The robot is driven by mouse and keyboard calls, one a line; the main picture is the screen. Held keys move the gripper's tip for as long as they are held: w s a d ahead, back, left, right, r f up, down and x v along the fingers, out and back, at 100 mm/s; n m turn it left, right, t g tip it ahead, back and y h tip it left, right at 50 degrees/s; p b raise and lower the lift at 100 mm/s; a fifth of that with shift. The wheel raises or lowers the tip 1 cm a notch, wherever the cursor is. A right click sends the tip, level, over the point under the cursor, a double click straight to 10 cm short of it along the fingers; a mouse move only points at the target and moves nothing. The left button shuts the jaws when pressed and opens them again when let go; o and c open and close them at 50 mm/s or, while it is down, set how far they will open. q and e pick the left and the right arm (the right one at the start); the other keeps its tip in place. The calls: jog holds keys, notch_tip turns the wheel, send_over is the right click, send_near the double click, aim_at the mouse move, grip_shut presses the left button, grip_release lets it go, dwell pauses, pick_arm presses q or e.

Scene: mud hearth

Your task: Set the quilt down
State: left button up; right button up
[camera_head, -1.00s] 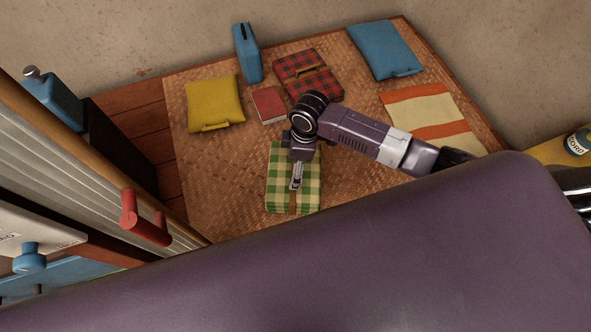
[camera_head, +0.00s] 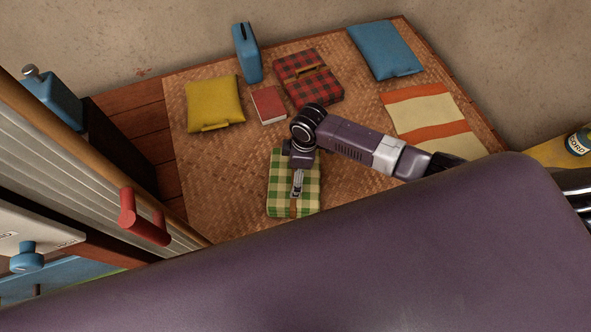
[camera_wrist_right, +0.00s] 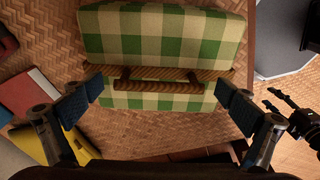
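The quilt (camera_head: 281,202) is a folded green-and-cream checked bundle with a brown strap and handle. It appears to lie on the woven mat, near the middle of the head view. It fills the top of the right wrist view (camera_wrist_right: 160,35). My right gripper (camera_head: 297,190) is right over it, pointing down. In the wrist view its fingers (camera_wrist_right: 160,90) are spread wide, one on each side of the handle (camera_wrist_right: 158,87), with small gaps at the handle's ends. The gripper hides part of the quilt in the head view.
The woven mat (camera_head: 225,165) also holds a yellow cushion (camera_head: 213,103), red book (camera_head: 268,105), red checked bundle (camera_head: 318,88), blue container (camera_head: 247,52), blue cushion (camera_head: 385,50) and striped cloth (camera_head: 425,108). Bare mat lies left and right of the quilt. A wall stands behind.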

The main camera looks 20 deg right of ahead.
jog(key=shift+r, duration=0.15)
jog(key=shift+r, duration=0.35)
notch_tip(320, 180, up, 11)
jog(key=d+p, duration=0.1)
jog(key=shift+s+d, duration=0.15)
jog(key=shift+s, duration=0.1)
